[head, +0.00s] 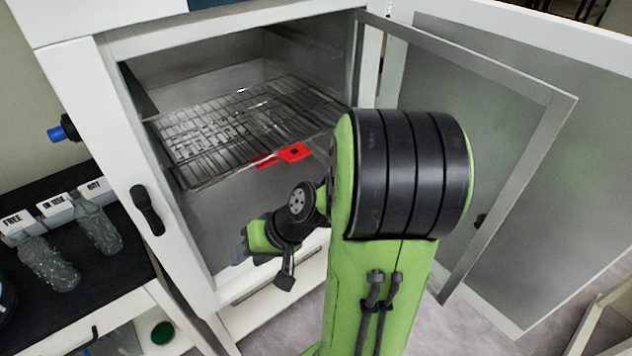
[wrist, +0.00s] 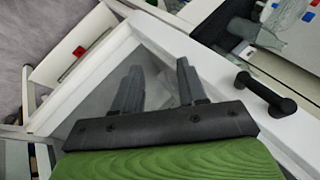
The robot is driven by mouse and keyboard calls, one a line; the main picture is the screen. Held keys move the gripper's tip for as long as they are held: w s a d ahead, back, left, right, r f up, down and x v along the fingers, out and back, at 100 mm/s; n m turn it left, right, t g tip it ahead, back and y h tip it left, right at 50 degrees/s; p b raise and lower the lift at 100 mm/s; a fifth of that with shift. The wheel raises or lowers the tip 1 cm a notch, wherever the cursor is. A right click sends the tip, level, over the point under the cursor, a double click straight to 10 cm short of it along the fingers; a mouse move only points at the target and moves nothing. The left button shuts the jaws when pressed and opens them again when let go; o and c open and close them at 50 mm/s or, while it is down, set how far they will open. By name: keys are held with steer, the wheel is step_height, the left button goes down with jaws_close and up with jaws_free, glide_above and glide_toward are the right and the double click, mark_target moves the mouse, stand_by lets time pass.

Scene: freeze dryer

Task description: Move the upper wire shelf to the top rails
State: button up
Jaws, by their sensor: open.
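The wire shelf (head: 185,165) sits inside the open freeze dryer cabinet (head: 187,250), spanning its width at mid-height. A red tag (head: 295,152) shows at its front edge, with another red patch just left of it and lower. Whether a second shelf lies close below is hard to tell. My gripper (head: 240,254) is in front of the cabinet opening, below and apart from the shelf's front edge. In the wrist view my gripper (wrist: 159,82) has its two fingers apart with nothing between them.
The glazed door (head: 515,130) stands open at the right, beside my arm. A black handle (head: 147,210) juts from the cabinet's left front; it also shows in the wrist view (wrist: 266,94). A black counter (head: 85,270) at the left holds clear bottles (head: 48,265) and labelled blocks.

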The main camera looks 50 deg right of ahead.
steer(key=w+d+m+t+b, duration=0.1)
steer(key=w+d+m+t, duration=0.1)
steer(key=d+m+t, duration=0.45)
steer(key=m+t+h+b, duration=0.1)
steer(key=m+t+h, duration=0.4)
steer(key=m+h, duration=0.15)
glide_toward(284, 151)
steer(key=w, duration=0.3)
steer(key=w+d, duration=0.1)
steer(key=w, duration=0.5)
steer(key=shift+d+f, duration=0.3)
steer(key=shift+f, duration=0.05)
steer(key=shift+s, duration=0.1)
steer(key=shift+c, duration=0.3)
jaws_close()
